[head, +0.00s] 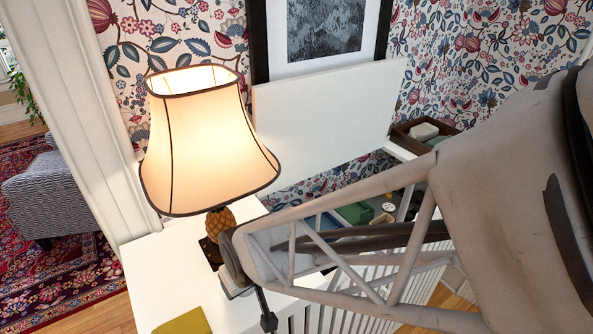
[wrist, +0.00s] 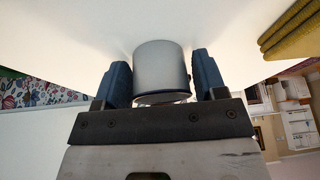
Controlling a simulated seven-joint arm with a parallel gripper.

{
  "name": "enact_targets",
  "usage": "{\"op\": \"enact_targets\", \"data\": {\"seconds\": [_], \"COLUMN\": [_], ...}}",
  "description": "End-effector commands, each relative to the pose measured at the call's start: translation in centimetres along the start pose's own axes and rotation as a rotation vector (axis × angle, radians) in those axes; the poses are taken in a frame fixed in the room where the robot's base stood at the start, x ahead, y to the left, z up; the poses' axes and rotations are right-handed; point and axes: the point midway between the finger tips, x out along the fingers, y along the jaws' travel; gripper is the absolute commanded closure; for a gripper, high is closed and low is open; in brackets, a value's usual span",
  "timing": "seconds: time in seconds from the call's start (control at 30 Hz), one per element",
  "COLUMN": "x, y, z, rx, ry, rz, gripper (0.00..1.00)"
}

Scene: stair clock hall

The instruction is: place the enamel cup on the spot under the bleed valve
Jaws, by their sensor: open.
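The enamel cup (wrist: 161,66) is pale grey-white with a dark blue rim. In the wrist view it stands on a white surface (wrist: 60,50), between the two blue fingers of my gripper (wrist: 160,62). The fingers are open, one on each side of the cup, with narrow gaps. In the head view the end of my arm is low over the white cabinet top (head: 150,270), and I cannot make out the cup there. I do not see the bleed valve or the spot under it in either view.
A lit lamp (head: 208,140) stands on the cabinet top close to my arm's end. A yellow folded cloth (head: 185,322) lies at the front; it also shows in the wrist view (wrist: 290,28). A white panel (head: 320,115) and a shelf with a wooden tray (head: 405,137) are behind.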

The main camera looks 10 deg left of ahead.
Motion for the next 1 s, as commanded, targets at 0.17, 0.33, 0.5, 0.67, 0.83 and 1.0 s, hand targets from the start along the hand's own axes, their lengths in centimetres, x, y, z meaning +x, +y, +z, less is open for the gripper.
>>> {"op": "enact_targets", "data": {"seconds": [0.17,0.33,0.5,0.67,0.83,1.0], "x": [0.0,-0.01,-0.01,-0.01,-0.11,-0.71], "y": [0.0,0.0,0.0,0.0,0.0,-0.02], "z": [0.01,0.01,0.01,0.0,-0.04,-0.31], "rx": [0.0,0.0,0.0,0.0,0.0,-0.001], "ry": [0.0,0.0,0.0,0.0,0.0,0.001], "rz": [0.0,0.0,0.0,0.0,0.0,0.0], "gripper": [0.35,0.41,0.67,0.75,0.75,0.75]}}
